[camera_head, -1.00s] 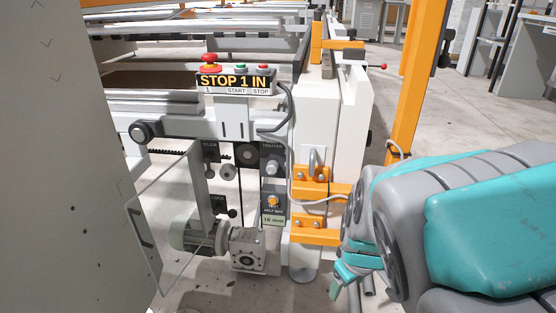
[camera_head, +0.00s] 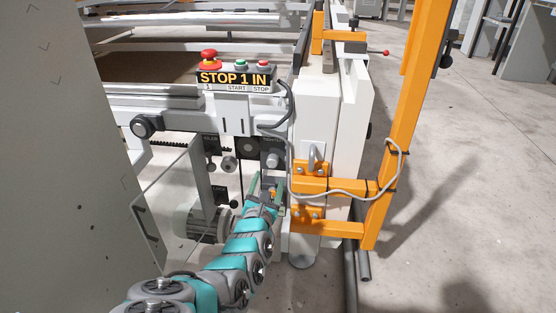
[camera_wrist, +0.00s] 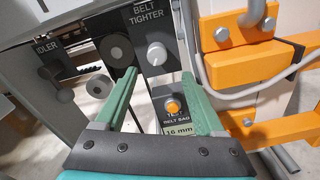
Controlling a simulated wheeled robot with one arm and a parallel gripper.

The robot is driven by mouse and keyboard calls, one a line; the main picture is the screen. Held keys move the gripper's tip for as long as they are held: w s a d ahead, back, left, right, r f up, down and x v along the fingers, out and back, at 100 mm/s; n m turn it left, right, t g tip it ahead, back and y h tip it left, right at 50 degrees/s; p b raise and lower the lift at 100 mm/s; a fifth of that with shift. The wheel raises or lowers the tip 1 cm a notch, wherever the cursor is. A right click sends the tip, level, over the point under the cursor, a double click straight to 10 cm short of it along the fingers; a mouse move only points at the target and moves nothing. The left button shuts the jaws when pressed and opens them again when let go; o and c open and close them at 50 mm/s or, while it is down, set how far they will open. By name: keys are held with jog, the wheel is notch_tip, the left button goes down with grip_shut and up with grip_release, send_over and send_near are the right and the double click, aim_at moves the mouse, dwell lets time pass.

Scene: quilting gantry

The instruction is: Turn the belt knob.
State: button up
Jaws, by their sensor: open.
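The belt knob is a small pale grey knob (camera_wrist: 157,54) on a dark plate marked BELT TIGHTER in the wrist view. It also shows in the head view, as a grey knob (camera_head: 272,160) on the machine's end panel. My gripper (camera_head: 266,188) is in front of this panel, just below the knob in the picture. In the wrist view my gripper (camera_wrist: 158,76) is open, with a green finger on each side. The knob appears between and slightly beyond the fingertips. Nothing is between the fingers, and I see no contact.
Below the knob is an orange button (camera_wrist: 173,107) with a 16 mm readout (camera_wrist: 179,131). An idler roller (camera_wrist: 116,50) is to the left. Orange brackets (camera_wrist: 240,62) and a grey cable (camera_head: 345,196) are close on the right. A clear guard (camera_head: 165,195) stands at left.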

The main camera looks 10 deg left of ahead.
aim_at(272, 164)
jog(key=shift+n, duration=0.3)
jog(key=shift+w+a+r, duration=0.1)
jog(key=shift+w+a, duration=0.1)
jog(key=shift+w, duration=1.75)
jog(key=shift+w+a+r, duration=0.1)
jog(key=shift+w+a, duration=0.05)
jog(key=shift+w, duration=1.75)
jog(key=shift+c, duration=0.2)
grip_shut()
